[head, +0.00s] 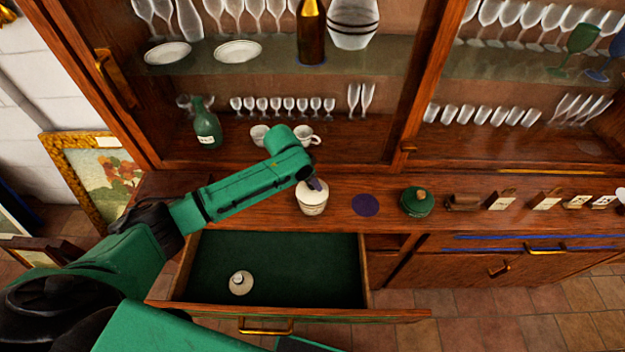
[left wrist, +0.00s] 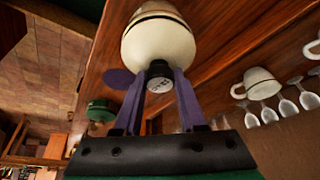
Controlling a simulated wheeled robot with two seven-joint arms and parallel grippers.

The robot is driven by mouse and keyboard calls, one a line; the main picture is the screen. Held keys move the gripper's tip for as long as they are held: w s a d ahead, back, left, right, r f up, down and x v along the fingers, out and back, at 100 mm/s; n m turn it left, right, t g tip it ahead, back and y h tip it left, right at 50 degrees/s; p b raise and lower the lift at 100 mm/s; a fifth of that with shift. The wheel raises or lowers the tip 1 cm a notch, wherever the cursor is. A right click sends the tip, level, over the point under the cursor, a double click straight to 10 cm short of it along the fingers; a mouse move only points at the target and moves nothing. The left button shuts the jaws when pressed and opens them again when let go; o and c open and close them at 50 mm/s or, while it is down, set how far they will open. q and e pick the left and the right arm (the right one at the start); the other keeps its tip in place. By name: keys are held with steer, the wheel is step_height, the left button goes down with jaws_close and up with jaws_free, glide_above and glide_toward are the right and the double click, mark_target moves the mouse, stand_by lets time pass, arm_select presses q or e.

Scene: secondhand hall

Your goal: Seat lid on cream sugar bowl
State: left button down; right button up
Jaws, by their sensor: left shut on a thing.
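The cream sugar bowl (head: 312,206), with dark bands, stands on the wooden counter. My left gripper (head: 316,184) is right above it, and its purple fingers (left wrist: 160,92) are shut on a dark knob (left wrist: 159,78) with a pale, marked top. The knob joins a cream dome (left wrist: 158,48), which looks like the lid. The lid is at the bowl's mouth; whether it rests fully on the rim I cannot tell. A similar cream round piece with a knob (head: 241,283) lies in the open drawer. My right gripper is not in view.
The open green-lined drawer (head: 300,262) juts out below the counter. Right of the bowl are a flat purple disc (head: 365,205) and a green lidded pot (head: 416,202). Cups (head: 306,136) and a green bottle (head: 206,124) stand behind in the glassware cabinet.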

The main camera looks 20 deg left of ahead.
arm_select(q)
steer(key=shift+f, duration=0.5)
stand_by(0.5)
stand_by(0.4)
steer(key=shift+c, duration=2)
jaws_free()
